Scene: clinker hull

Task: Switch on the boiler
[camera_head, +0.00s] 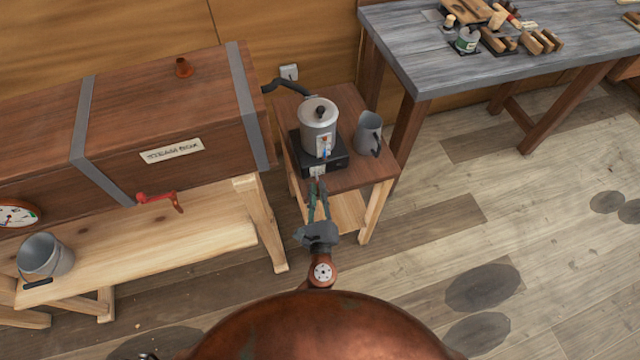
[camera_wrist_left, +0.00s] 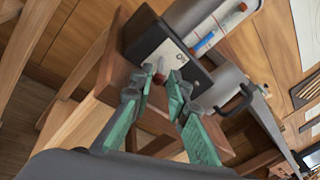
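The boiler (camera_head: 318,135) is a grey metal cylinder with a lid, standing on a black base (camera_head: 342,160) on a small wooden table. A light switch plate (camera_head: 317,171) is on the base's front; in the left wrist view the plate (camera_wrist_left: 178,55) shows close up. My left gripper (camera_head: 319,185) points at this plate from the front. My right gripper is not in view.
A grey jug (camera_head: 368,134) stands right of the boiler on the small table (camera_head: 355,178). The wooden steam box (camera_head: 150,120) with a red handle (camera_head: 160,199) is at left, above a metal bucket (camera_head: 45,258). A workbench (camera_head: 420,60) with tools is at back right. The right floor is clear.

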